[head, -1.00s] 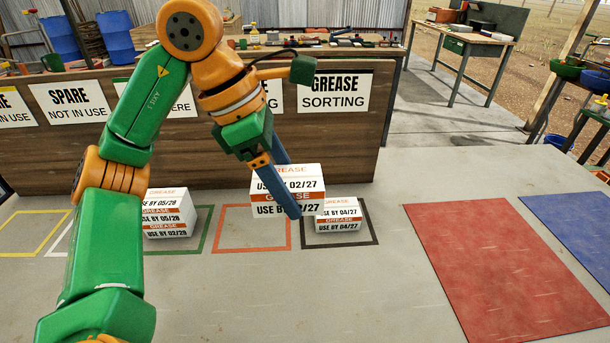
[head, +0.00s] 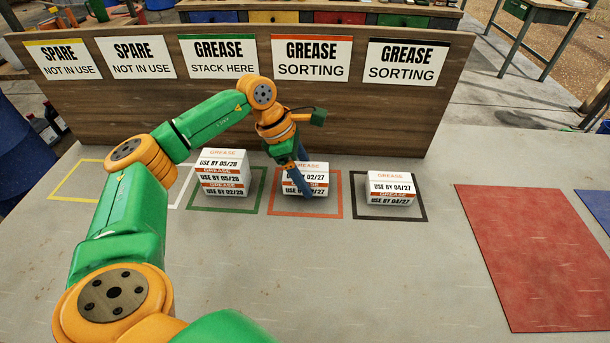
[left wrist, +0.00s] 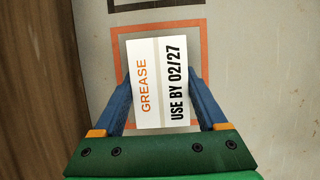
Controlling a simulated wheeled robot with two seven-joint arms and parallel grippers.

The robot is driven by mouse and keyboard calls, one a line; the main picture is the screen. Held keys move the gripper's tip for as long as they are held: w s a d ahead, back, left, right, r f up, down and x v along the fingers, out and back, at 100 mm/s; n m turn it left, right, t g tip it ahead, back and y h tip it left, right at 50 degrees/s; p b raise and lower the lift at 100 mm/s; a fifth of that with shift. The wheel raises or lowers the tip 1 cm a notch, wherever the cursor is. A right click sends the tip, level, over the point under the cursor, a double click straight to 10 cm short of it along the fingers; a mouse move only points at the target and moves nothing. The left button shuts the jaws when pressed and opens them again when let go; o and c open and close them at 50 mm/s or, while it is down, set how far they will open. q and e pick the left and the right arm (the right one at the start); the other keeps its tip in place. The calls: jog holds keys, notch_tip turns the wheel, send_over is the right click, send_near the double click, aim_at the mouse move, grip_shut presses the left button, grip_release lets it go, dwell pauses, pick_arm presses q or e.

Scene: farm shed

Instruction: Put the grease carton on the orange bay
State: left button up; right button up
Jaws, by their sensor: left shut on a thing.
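The grease carton (head: 317,177), white with an orange band and marked USE BY 02/27, is within the orange bay (head: 340,192) outline in the head view. My left gripper (head: 303,186) comes down from above and is shut on it, one finger across its front. In the left wrist view the carton (left wrist: 160,85) sits between both fingers, with the orange outline (left wrist: 120,50) around it. I cannot tell whether its underside touches the surface. My right gripper is not in view.
Left of it, the green bay (head: 196,205) holds stacked cartons (head: 222,172) marked 05/28 and 02/29. To the right, the black bay (head: 422,205) holds a 04/27 carton (head: 391,188). A wooden board with signs (head: 310,60) stands behind. A red mat (head: 530,250) lies at right.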

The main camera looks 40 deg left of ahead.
pick_arm(q)
jog(key=shift+d+f, duration=0.15)
jog(key=shift+f, duration=0.8)
jog(key=o, duration=1.4)
jog(key=shift+r, duration=0.35)
jog(key=v, duration=1.1)
jog(key=shift+s+r, duration=0.1)
jog(key=shift+r, duration=0.25)
